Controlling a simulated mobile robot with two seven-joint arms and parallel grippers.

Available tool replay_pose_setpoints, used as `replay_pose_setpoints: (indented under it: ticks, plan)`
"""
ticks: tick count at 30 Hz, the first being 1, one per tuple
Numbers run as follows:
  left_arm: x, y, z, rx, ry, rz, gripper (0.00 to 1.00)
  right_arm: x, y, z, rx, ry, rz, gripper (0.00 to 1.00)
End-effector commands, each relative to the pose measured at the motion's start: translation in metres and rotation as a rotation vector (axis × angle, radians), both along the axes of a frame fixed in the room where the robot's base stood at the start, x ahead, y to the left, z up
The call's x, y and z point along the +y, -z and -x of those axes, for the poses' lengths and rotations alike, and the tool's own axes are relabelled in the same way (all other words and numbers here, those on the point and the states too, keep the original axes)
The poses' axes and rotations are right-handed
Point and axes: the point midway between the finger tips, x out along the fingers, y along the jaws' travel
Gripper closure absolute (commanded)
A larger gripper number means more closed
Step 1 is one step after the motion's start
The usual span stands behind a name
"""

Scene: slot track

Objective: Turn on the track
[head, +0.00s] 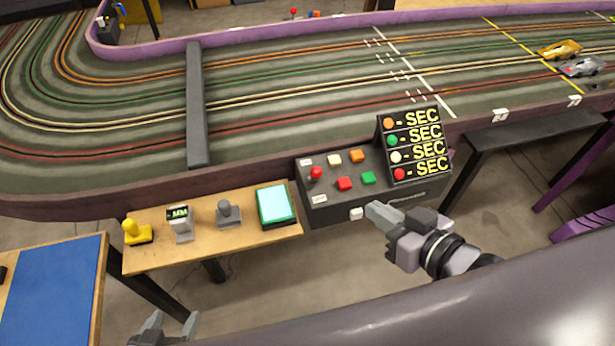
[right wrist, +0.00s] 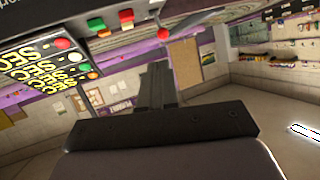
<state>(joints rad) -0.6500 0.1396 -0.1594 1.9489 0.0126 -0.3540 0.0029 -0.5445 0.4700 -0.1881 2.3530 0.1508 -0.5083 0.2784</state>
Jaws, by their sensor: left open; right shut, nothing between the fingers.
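The slot track (head: 300,90) spans the head view, with colored lanes and a purple border. A dark control box (head: 325,200) sits at its front edge, with a red-knobbed lever (head: 316,173), several colored buttons and a display (head: 412,145) reading "SEC" in rows. A small white switch-like part (head: 357,213) is on the box's lower front. My right gripper (head: 372,209) is shut and empty, its tips close to that part; contact cannot be told. In the right wrist view its fingers (right wrist: 158,85) are together, with the display (right wrist: 45,65) at left. My left gripper (head: 174,322) is open and empty at the bottom.
A dark bar (head: 197,100) crosses the track. Two cars (head: 558,50) (head: 582,67) stand at upper right. A blue-topped table (head: 50,285) is at lower left.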

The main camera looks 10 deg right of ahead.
Motion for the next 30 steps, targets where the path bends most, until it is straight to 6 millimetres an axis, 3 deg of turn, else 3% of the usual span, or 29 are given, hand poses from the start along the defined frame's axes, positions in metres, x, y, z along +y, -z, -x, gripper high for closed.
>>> replay_pose_setpoints:
  ticks: [17,30]
  plan:
    - [0.000,-0.001,0.000,-0.001,0.000,0.000,0.32,0.004,-0.004,-0.007,-0.006,-0.006,-0.009,1.00]
    - [0.000,-0.002,0.000,-0.001,0.000,0.000,0.32,0.026,0.018,-0.060,-0.007,-0.005,-0.009,1.00]
